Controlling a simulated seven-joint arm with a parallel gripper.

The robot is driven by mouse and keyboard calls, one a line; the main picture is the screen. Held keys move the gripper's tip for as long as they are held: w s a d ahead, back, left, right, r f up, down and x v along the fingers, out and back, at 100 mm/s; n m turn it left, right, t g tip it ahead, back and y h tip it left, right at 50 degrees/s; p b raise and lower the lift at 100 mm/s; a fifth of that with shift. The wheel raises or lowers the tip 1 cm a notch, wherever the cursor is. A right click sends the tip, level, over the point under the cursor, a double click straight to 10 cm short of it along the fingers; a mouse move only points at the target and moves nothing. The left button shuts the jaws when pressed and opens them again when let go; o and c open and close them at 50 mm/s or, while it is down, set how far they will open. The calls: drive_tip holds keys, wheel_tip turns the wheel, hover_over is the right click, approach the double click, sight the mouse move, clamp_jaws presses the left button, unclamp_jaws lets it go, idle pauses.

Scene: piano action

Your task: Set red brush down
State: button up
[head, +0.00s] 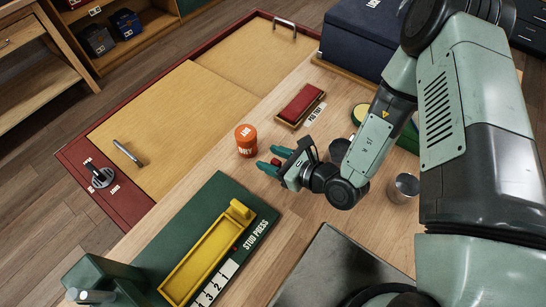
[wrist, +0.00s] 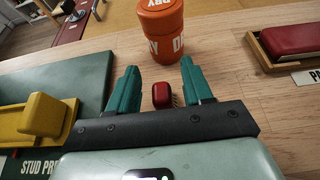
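A small red block, which looks like the red brush (wrist: 161,95), shows between the fingers in the wrist view, with a dark strip along its right side. My gripper (wrist: 160,72) is open, with a visible gap between each teal finger and the red block. In the head view my gripper (head: 269,163) is low over the wooden table (head: 185,173), right of the green board. I cannot tell whether the block touches the table; its lower part is hidden.
An orange DRY jar (head: 246,141) stands just beyond the fingertips. A red pad in a wooden tray (head: 301,104) lies farther back. The green STUD PRESS board (head: 228,190) with a yellow trough (head: 205,256) is at left. A metal cup (head: 403,188) stands right of my wrist.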

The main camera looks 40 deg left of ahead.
drive_tip(key=shift+r, duration=0.15)
drive_tip(key=v, duration=1.2)
drive_tip(key=shift+d, duration=0.1)
wheel_tip(320, 180, up, 18)
drive_tip(key=d+n+g+h, duration=0.25)
drive_tip(key=n+g, duration=0.25)
drive_tip(key=n, duration=0.6)
drive_tip(key=s+d+r+n+t+h, duration=0.1)
drive_tip(key=d+r+n+t+h, duration=0.6)
drive_tip(key=d+r, duration=1.1)
drive_tip(key=d+t+h, duration=0.2)
drive_tip(key=t+h, duration=0.1)
drive_tip(key=h, duration=0.1)
drive_tip(key=shift+s+d+r+t, duration=0.2)
drive_tip(key=shift+s+t, duration=0.1)
drive_tip(key=shift+s, duration=0.1)
